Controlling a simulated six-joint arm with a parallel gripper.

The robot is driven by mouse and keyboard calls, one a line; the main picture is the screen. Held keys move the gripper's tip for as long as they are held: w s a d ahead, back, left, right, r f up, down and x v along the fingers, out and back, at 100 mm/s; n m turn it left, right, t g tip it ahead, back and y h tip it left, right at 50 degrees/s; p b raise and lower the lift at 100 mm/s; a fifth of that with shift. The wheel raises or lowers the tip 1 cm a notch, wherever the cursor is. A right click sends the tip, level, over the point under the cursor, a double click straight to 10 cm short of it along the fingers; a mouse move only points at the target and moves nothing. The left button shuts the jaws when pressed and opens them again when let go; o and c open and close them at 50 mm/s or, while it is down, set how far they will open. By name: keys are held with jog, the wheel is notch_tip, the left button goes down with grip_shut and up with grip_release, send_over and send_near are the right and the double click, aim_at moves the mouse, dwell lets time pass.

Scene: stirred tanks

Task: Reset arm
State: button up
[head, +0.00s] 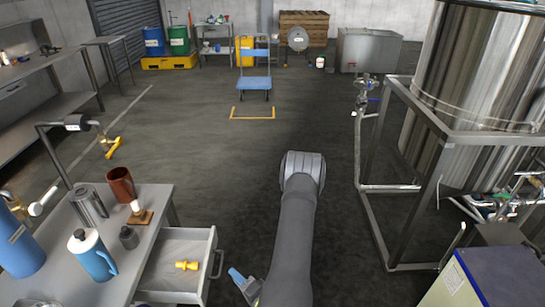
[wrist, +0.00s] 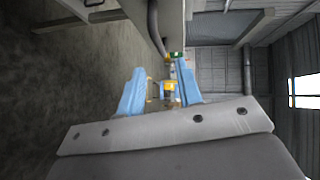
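My gripper (wrist: 161,84) shows in the wrist view with its two blue fingers spread apart and nothing held between them. A small yellow and grey fitting shows in the gap, apparently in the background. In the head view my arm reaches up from the bottom edge and bends back down. There my gripper (head: 238,278) shows only in part, low beside the arm, just right of the open drawer (head: 205,268).
A yellow fitting (head: 187,265) lies in the drawer. The bench (head: 150,205) at left holds a blue jug (head: 92,256), a brown mug (head: 121,184) and a steel press (head: 90,204). A framed steel tank (head: 470,80) stands at right.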

aim_at(221, 262)
jog(key=x, duration=0.9)
jog(key=shift+a, duration=0.25)
jog(key=shift+d, duration=0.25)
jog(key=v, duration=1.2)
jog(key=shift+w+a, duration=0.1)
dwell(0.4)
